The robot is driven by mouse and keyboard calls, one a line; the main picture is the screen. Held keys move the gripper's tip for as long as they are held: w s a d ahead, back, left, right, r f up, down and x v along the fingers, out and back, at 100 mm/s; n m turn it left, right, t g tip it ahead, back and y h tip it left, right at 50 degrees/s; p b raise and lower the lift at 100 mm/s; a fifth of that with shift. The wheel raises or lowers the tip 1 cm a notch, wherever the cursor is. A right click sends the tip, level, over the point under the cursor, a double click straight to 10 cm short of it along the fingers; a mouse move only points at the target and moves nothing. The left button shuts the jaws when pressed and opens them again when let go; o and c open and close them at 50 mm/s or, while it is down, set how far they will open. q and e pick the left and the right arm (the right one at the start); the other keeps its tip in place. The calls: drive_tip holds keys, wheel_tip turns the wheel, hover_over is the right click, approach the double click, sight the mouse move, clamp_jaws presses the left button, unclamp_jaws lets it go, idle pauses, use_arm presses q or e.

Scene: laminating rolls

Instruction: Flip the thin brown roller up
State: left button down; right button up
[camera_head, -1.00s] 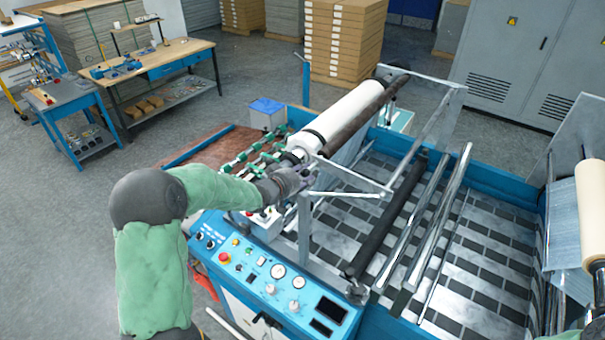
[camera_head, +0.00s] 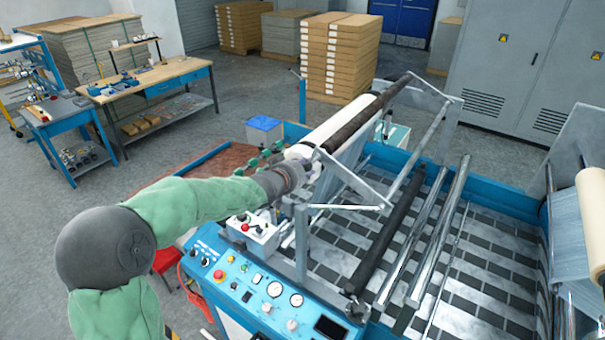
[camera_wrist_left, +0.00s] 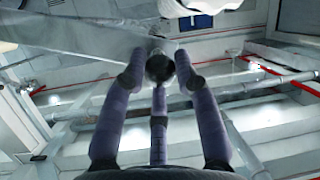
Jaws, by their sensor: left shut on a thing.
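The thin brown roller (camera_head: 365,115) is a long dark bar. It runs from my left gripper up to the right and covers part of the white roll (camera_head: 322,130) behind it in the head view. My left gripper (camera_head: 316,160) is at the near end of the roller, partly hidden by its own wrist. In the left wrist view my gripper's purple fingers (camera_wrist_left: 159,72) close around the dark round end of the roller (camera_wrist_left: 159,67). My right gripper is not in view.
The blue control panel (camera_head: 262,290) lies below my left arm. Metal side arms (camera_head: 352,178) and bare rollers (camera_head: 440,230) fill the machine to the right. A wooden bench (camera_head: 150,82) and stacked boxes (camera_head: 335,60) stand behind on the floor.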

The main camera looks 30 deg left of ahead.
use_arm(q)
drive_tip(key=shift+w+a+r, duration=0.1)
drive_tip(key=shift+w+r, duration=0.05)
drive_tip(key=shift+r, duration=0.5)
drive_tip(key=c, duration=1.2)
unclamp_jaws()
drive_tip(key=shift+f, duration=0.3)
drive_tip(key=v, duration=1.2)
drive_tip(key=shift+d, duration=0.2)
